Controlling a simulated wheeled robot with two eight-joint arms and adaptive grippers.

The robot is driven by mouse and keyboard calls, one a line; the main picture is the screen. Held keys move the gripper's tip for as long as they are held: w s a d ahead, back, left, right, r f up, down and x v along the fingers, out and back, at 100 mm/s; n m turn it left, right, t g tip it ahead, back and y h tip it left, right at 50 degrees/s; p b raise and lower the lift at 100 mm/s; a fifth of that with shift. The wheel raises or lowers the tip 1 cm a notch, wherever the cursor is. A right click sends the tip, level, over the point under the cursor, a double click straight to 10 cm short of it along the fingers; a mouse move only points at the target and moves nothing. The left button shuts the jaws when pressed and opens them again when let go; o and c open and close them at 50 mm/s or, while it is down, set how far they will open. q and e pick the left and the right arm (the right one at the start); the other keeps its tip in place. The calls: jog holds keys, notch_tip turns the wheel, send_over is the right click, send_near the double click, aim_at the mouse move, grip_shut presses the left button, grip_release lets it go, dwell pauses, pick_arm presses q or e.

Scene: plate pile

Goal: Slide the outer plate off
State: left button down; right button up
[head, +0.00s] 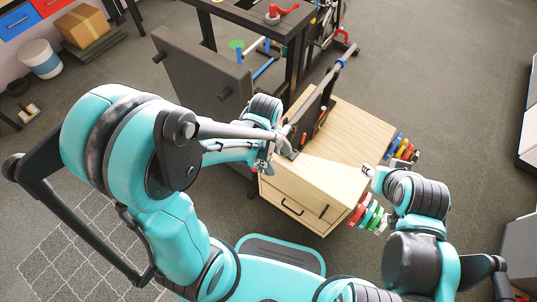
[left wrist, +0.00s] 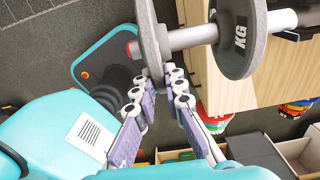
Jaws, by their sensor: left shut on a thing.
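In the left wrist view, a grey outer plate (left wrist: 149,30) sits near the end of a light metal bar (left wrist: 192,38). A larger inner plate (left wrist: 240,35) marked KG stands further along the bar, apart from the outer one. My left gripper (left wrist: 170,80) is shut on the lower rim of the outer plate. In the head view my left gripper (head: 268,150) is at the near end of the long bar (head: 342,65), above the left edge of the wooden cabinet; the plates there are largely hidden. My right gripper (head: 368,172) is beside the cabinet's right side, its jaws too small to read.
The wooden cabinet (head: 350,125) has drawers in front and coloured plates (head: 366,213) on its right side. A dark padded bench (head: 203,75) and a black rack (head: 262,28) stand behind. A cardboard box (head: 83,27) is far left. The floor at right is mostly clear.

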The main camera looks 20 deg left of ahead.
pick_arm(q)
jog(key=s+a, duration=0.3)
jog(key=s, duration=0.4)
jog(key=shift+s+p, duration=0.35)
jog(key=shift+s, duration=0.05)
dwell(0.9)
